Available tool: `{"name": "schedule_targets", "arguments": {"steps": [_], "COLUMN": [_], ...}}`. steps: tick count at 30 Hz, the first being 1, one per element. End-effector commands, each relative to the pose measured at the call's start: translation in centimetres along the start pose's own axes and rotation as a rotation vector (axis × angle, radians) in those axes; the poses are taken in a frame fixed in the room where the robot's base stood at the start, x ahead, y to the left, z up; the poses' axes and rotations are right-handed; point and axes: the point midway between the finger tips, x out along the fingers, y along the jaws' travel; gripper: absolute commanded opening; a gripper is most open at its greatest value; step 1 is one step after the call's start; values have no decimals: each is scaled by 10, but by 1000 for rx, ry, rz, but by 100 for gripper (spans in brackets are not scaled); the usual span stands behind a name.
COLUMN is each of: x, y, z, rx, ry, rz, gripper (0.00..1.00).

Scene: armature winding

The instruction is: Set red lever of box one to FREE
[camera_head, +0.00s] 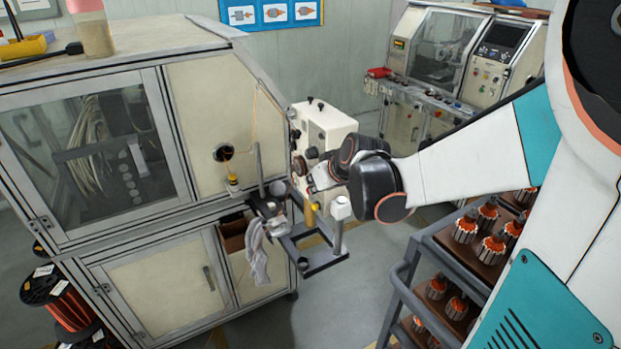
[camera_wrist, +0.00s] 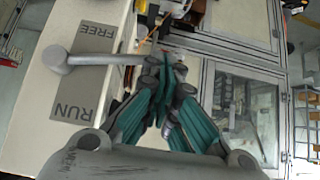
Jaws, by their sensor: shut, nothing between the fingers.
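In the wrist view a cream box face (camera_wrist: 35,115) carries a grey label plate (camera_wrist: 85,85) marked FREE and RUN, with the text upside down. A grey lever arm (camera_wrist: 105,60) runs from a round hub across the plate, beside FREE. In the head view the cream box (camera_head: 330,122) stands beyond my wrist, which hides the lever and most of my gripper.
A large cream machine cabinet (camera_head: 205,95) stands left of the box. A dark bracket frame (camera_head: 322,262) with a hanging cloth (camera_head: 258,258) sits below my gripper. A cart (camera_head: 402,290) with several armatures is at right. Open floor lies between cabinet and cart.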

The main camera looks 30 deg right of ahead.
Motion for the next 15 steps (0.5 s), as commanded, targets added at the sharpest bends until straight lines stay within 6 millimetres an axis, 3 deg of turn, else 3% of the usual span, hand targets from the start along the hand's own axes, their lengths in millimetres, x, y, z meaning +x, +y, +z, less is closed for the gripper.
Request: {"name": "schedule_targets", "arguments": {"steps": [6, 15], "x": [15, 10], "y": [-2, 0], "z": [14, 10], "rx": [-110, -99], "ry": [0, -1], "rz": [110, 105], "gripper": [0, 0]}}
